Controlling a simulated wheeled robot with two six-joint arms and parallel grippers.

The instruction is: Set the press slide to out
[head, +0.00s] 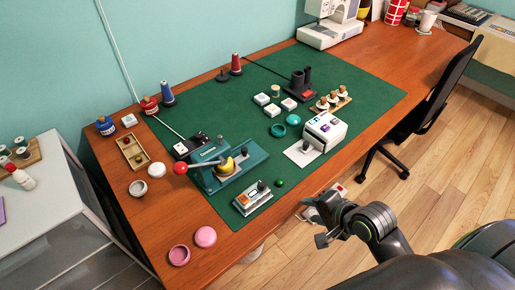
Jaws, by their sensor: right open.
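The teal press (228,170) stands on the green mat near the table's front left. A red ball (180,168) on its handle sticks out to the left, and a round yellow piece (226,164) shows in its middle. I cannot tell from this view how far its slide is in or out. My right gripper (320,214) is in front of the table edge, right of the press and apart from it. It is open and holds nothing that I can see. My left gripper is not in view.
A silver box with a dark knob (253,198) and a small green ball (280,183) lie between press and gripper. A white device (325,130) stands further right. Pink round pieces (205,237) lie front left. A black chair (425,105) stands at the right edge.

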